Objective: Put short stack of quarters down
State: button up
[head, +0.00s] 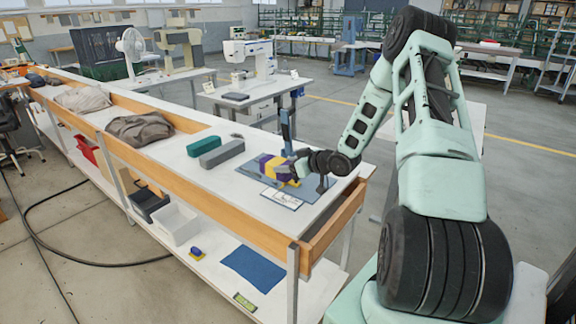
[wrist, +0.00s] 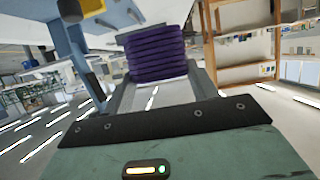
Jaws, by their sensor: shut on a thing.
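The short stack of quarters is a pile of several thin purple layers (wrist: 155,52), between my gripper's fingers in the wrist view. My gripper (wrist: 152,85) is shut on it. In the head view, my gripper (head: 296,166) is low over the right end of the long bench, with purple and yellow (head: 277,170) showing at its fingers. I cannot tell whether the stack touches the surface below. A blue-grey mat (head: 316,187) lies there, with a white printed card (head: 282,198) at its front.
A blue upright press (head: 287,130) stands just behind my gripper; a blue frame (wrist: 70,45) is close on the left in the wrist view. Green (head: 204,146) and grey (head: 222,153) cases lie to the left. A wooden rail (head: 225,193) edges the bench front.

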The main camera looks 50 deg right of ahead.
jog(key=s+a+f, duration=0.4)
jog(key=a+f, duration=0.2)
jog(key=a, duration=0.3)
jog(key=s+a+f+m+h, duration=0.1)
jog(key=s+a+f, duration=0.4)
jog(key=a, duration=0.3)
jog(key=s+a+f, duration=0.4)
jog(key=a+f, duration=0.3)
jog(key=a, duration=0.2)
jog(key=shift+s+a+m+h, duration=0.3)
jog(key=shift+s+h, duration=0.1)
jog(key=shift+f, duration=0.1)
